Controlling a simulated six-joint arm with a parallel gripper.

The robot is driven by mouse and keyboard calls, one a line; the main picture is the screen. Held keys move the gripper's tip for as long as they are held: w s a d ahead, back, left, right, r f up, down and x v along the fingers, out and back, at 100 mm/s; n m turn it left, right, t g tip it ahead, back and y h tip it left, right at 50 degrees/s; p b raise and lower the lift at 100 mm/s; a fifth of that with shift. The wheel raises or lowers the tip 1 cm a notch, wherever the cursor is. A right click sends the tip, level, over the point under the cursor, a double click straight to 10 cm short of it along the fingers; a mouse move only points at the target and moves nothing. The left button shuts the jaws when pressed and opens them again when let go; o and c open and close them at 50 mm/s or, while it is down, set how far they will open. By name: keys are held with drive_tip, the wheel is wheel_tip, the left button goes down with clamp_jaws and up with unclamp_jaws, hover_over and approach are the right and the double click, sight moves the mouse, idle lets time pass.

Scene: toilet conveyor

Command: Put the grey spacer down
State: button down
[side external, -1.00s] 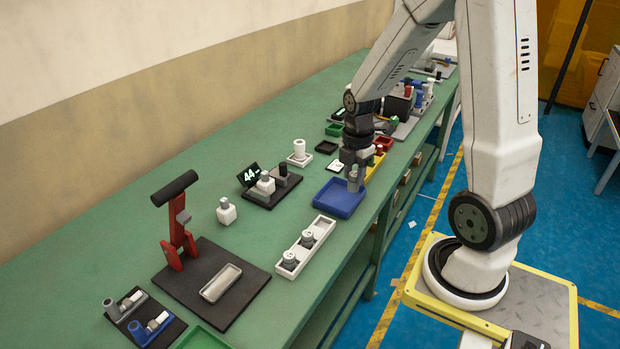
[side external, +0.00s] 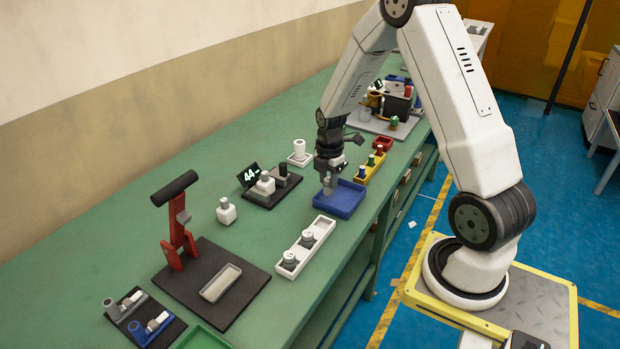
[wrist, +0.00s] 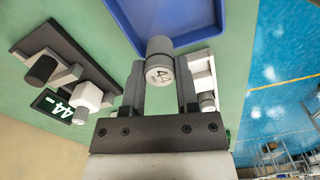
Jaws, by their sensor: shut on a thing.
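The grey spacer (wrist: 160,62) is a short cylinder with a light, marked end face; the marking is not clearly legible. My gripper (wrist: 159,75) is shut on it, with one dark finger on each side. In the side view, my gripper (side external: 329,188) is low at the left side of the blue tray (side external: 350,201). The spacer is small there, and I cannot tell whether it touches anything. The blue tray's rim also shows in the wrist view (wrist: 125,22), right beside the spacer.
A dark stand (side external: 262,197) with a display, a white block and a dark cylinder is left of the tray. A white holder (side external: 291,262) with two fittings lies in front. A yellow rack (side external: 369,170) and red bin (side external: 383,144) are behind. Green bench shows between them.

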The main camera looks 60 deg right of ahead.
sight(326, 188)
drive_tip(key=shift+w+f, duration=0.2)
drive_tip(key=shift+f, duration=0.05)
drive_tip(key=shift+w+d+f, duration=0.1)
drive_tip(key=shift+w+f, duration=0.05)
drive_tip(key=shift+f, duration=1.6)
drive_tip(key=shift+f, duration=0.15)
drive_tip(key=shift+c, duration=1.8)
unclamp_jaws()
drive_tip(key=shift+r, duration=0.2)
drive_tip(key=shift+r, duration=6)
